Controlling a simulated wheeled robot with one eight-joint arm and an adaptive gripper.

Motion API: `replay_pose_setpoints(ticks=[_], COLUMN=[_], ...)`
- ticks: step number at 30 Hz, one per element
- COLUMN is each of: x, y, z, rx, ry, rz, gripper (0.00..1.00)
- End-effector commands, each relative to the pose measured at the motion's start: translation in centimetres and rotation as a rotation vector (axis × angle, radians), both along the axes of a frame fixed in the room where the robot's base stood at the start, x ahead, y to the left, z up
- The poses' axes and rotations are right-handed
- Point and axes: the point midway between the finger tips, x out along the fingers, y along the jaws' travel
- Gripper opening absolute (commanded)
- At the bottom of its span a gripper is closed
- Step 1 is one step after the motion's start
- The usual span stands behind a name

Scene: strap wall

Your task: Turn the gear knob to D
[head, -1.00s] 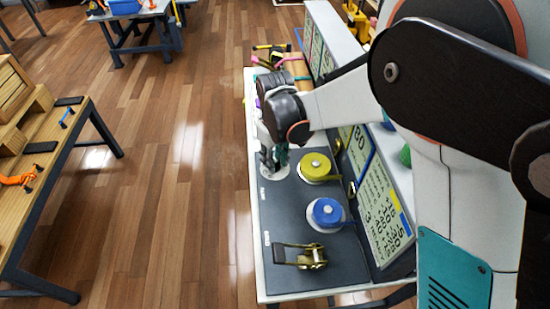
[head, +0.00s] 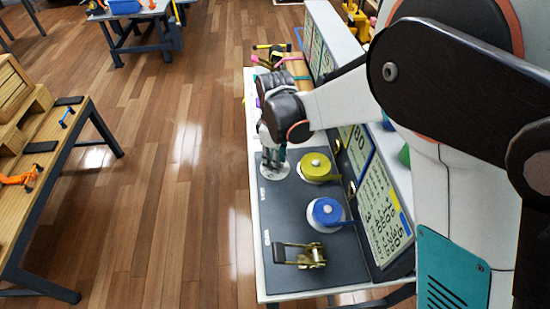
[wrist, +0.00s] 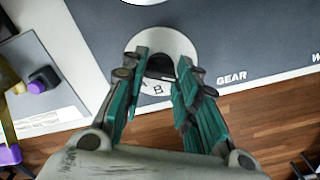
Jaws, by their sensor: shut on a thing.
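The gear knob (wrist: 160,66) is a dark knob on a round white dial (wrist: 137,45), beside the printed word GEAR (wrist: 231,78) in the wrist view. A letter that looks like B shows on the dial's near edge. My gripper (wrist: 158,70) points down with its green fingers on either side of the knob, shut on it. The fingers hide part of the dial, and I cannot read which letter the knob points to. In the head view my gripper (head: 272,160) covers the knob above the white dial (head: 275,174).
On the grey panel (head: 290,205), a yellow strap reel (head: 314,166), a blue strap reel (head: 327,211) and a brass ratchet (head: 303,255) stand nearer to me. A lettered board (head: 385,205) rises on the right. Open wooden floor (head: 190,210) lies to the left.

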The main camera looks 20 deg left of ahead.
Motion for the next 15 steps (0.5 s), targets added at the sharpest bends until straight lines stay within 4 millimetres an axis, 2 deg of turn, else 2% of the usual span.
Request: replay_pose_setpoints(ticks=[8,9,11,12,15], x=[-0.01,-0.01,-0.01,-0.01,-0.01], y=[-0.02,-0.02,-0.02,-0.02,-0.02], z=[-0.04,-0.04,-0.04,-0.04,-0.03], rx=[-0.001,-0.001,-0.001,0.0,0.0], ry=[0.0,0.0,0.0,0.0,0.0], rz=[0.0,0.0,-0.001,-0.001,-0.001], gripper=[0.04,0.3,0.44,0.48,0.48])
